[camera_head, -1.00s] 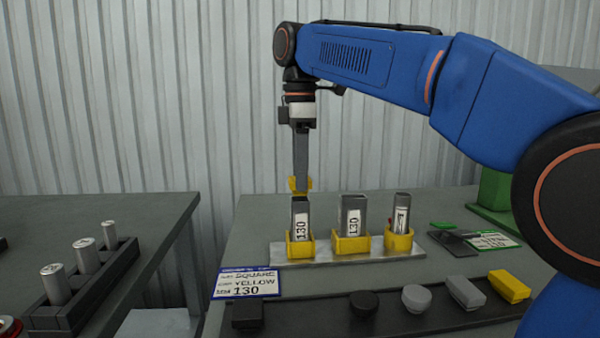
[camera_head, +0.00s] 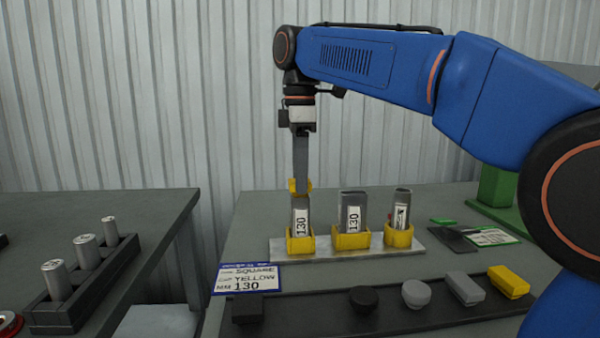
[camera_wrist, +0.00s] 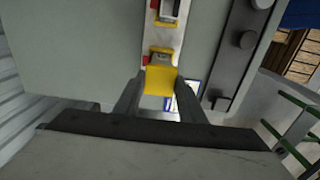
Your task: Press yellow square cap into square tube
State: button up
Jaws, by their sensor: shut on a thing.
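My gripper (camera_head: 300,184) is shut on a yellow square cap (camera_wrist: 160,80), which shows between the two fingers in the wrist view. In the head view the cap sits right at the top of the leftmost grey tube (camera_head: 301,217), labelled 130. I cannot tell whether it is touching the rim or partly inside the opening. The tube stands upright in a yellow holder (camera_head: 300,244) on a light metal plate (camera_head: 430,247). The tube's mouth is hidden by the cap and gripper.
A wider tube marked 130 (camera_head: 352,212) and a narrower tube (camera_head: 401,209) stand to the right in yellow holders. In front lie a sign (camera_head: 247,279) reading square, yellow, 130, and a dark strip with several caps. A rack of round cans (camera_head: 80,285) is on the left table.

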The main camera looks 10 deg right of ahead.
jog(key=shift+r, duration=0.1)
dwell(0.3)
jog(key=shift+r, duration=0.35)
jog(key=shift+f, duration=0.5)
dwell(1.3)
jog(key=o, duration=1.1)
jog(key=shift+o, duration=0.2)
jog(key=shift+r, duration=3.7)
